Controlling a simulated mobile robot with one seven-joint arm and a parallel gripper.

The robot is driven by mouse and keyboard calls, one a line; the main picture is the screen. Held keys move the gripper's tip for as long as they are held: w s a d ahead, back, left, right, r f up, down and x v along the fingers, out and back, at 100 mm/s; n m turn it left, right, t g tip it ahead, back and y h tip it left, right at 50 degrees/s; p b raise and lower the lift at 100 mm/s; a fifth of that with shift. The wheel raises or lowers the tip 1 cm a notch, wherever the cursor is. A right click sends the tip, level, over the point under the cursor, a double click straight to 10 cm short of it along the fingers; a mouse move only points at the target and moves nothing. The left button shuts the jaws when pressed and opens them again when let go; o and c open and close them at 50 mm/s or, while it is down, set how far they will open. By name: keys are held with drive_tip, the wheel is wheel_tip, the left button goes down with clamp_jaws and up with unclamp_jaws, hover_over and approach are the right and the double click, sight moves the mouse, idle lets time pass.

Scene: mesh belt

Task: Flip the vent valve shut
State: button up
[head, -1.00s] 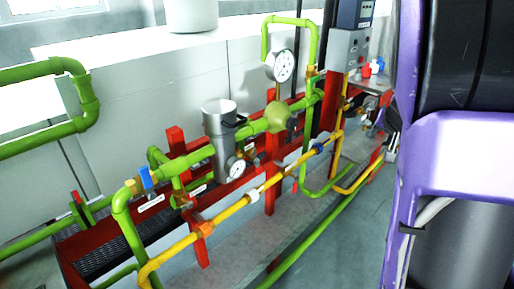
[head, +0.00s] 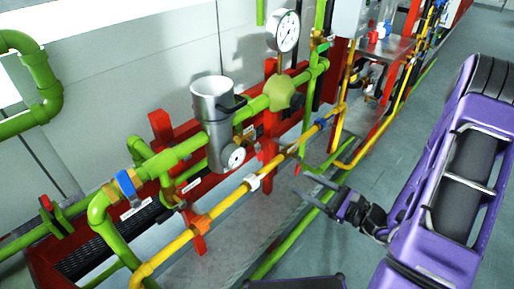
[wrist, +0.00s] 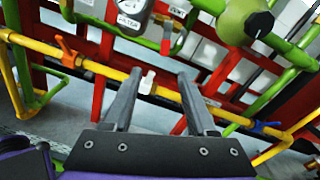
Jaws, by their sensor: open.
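My gripper (head: 302,184) is open and empty at the right of the pipework in the head view. Its two dark fingers point left toward the yellow pipe (head: 225,205). In the wrist view, my gripper (wrist: 159,75) has a white tag (wrist: 147,82) on the yellow pipe showing between its fingers. I cannot tell which handle is the vent valve. Candidates are an orange handle (head: 200,222) and a blue handle (head: 320,122) on the yellow pipe, and a small red handle (wrist: 180,42) near the filter gauge (wrist: 131,12). No handle is between the fingers.
A grey filter cylinder (head: 213,125), a large gauge (head: 287,31) and a green dome (head: 282,92) sit along the green pipe. Another blue handle (head: 126,184) is at left. Red posts and a low green pipe (head: 275,258) crowd the rig.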

sight(260, 154)
drive_tip(key=shift+m+t, duration=0.3)
drive_tip(key=shift+t, duration=0.1)
drive_tip(key=x, duration=1.7)
drive_tip(key=shift+w+r, duration=0.15)
drive_tip(key=shift+w, duration=0.1)
clamp_jaws()
